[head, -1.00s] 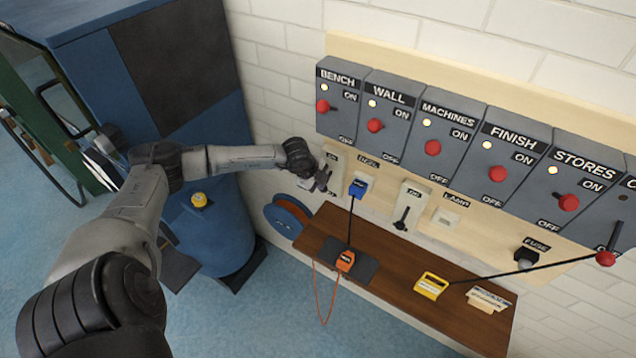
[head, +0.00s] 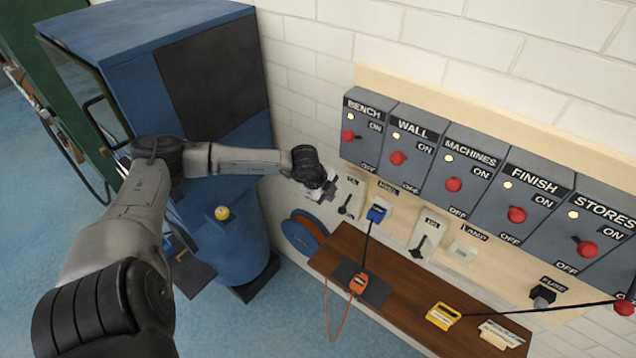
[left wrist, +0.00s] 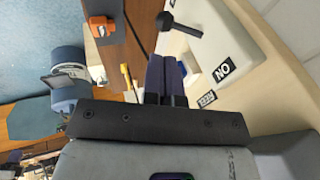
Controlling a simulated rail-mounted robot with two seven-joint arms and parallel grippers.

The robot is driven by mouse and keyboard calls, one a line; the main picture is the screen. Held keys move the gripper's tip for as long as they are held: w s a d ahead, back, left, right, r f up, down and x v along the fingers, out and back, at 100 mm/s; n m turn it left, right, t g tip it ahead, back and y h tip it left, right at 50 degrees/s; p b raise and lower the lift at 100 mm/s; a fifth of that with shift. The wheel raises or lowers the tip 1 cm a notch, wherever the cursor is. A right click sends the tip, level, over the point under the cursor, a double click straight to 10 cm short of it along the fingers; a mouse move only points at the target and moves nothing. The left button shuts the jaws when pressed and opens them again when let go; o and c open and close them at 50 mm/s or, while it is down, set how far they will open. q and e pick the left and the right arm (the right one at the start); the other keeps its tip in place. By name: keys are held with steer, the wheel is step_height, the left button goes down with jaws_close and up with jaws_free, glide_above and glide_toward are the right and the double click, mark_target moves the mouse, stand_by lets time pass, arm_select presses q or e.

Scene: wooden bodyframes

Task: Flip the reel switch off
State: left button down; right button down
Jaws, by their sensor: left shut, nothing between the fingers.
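The reel switch (head: 352,194) is a white box with a black lever on the pale wall board, left of the blue plug (head: 377,213). Its lever points down, away from the ON label at its upper end. My left gripper (head: 331,190) is just left of and above the switch, apart from the lever, shut and empty. In the left wrist view, the shut fingers (left wrist: 166,78) show beside a white switch box (left wrist: 215,35) with a black lever and an upside-down ON label. My right gripper is not in view.
A row of grey switch boxes (head: 455,170) with red knobs runs above. A second white lever switch (head: 427,236) stands to the right. Below, a brown shelf (head: 400,296) holds an orange item (head: 358,283) and a yellow one (head: 442,317). A blue cabinet (head: 120,40) and reel (head: 303,232) are left.

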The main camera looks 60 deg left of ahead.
arm_select(q)
steer(key=v, duration=0.5)
steer(key=shift+s+d+r, duration=0.15)
steer(key=shift+s+r, duration=0.05)
steer(key=shift+s, duration=0.05)
steer(key=shift+r, duration=0.1)
